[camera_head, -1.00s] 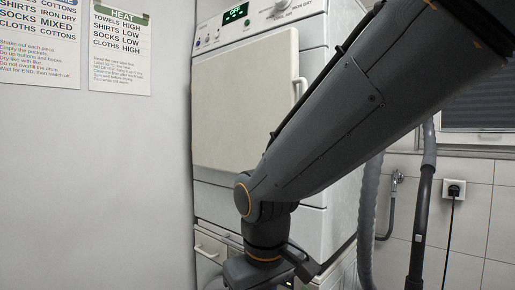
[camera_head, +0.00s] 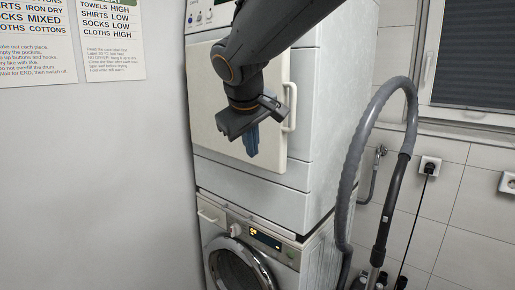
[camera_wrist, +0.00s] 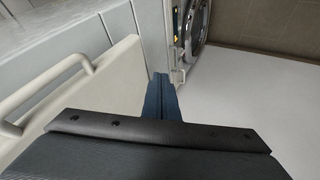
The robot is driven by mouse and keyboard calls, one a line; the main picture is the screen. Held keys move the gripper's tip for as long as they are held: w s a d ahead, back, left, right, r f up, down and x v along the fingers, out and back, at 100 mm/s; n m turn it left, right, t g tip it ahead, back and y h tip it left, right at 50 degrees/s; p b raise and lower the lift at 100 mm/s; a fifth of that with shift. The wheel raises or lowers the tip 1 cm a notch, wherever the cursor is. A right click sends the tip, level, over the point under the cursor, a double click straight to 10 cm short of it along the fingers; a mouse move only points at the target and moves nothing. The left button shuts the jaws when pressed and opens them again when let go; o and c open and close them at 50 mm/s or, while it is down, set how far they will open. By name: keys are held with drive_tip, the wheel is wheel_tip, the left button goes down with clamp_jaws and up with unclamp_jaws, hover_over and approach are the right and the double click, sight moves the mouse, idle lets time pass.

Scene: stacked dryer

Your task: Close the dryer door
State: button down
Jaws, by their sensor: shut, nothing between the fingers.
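The dryer door (camera_head: 207,118) is a cream panel on the front of the upper white machine, the dryer (camera_head: 330,110). Its white bar handle (camera_head: 290,107) is on the right edge. In the wrist view, the door (camera_wrist: 112,78) fills the left side, with the handle (camera_wrist: 45,82) nearest. My gripper (camera_head: 251,140) has blue fingers, shut and empty, pointing down in front of the door, left of the handle. In the wrist view the fingertips (camera_wrist: 161,78) show beside the door; contact is unclear.
A washing machine (camera_head: 245,250) stands below the dryer. A grey vacuum hose (camera_head: 350,180) and tube (camera_head: 395,205) stand to the right. A plain wall (camera_head: 90,180) is close on the left.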

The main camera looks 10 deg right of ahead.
sight(264, 161)
drive_tip(key=w+d+f+p, duration=0.1)
drive_tip(key=w+f, duration=0.1)
drive_tip(key=w+d+f+p, duration=0.1)
drive_tip(key=w+d+f, duration=0.1)
drive_tip(key=w+d+f+p, duration=0.1)
drive_tip(key=w+f, duration=0.1)
drive_tip(key=f, duration=0.1)
drive_tip(key=shift+w+d, duration=0.15)
drive_tip(key=shift+w, duration=0.05)
drive_tip(key=shift+w+d+f+p, duration=0.1)
drive_tip(key=shift+w+d+p, duration=0.25)
drive_tip(key=shift+d, duration=0.1)
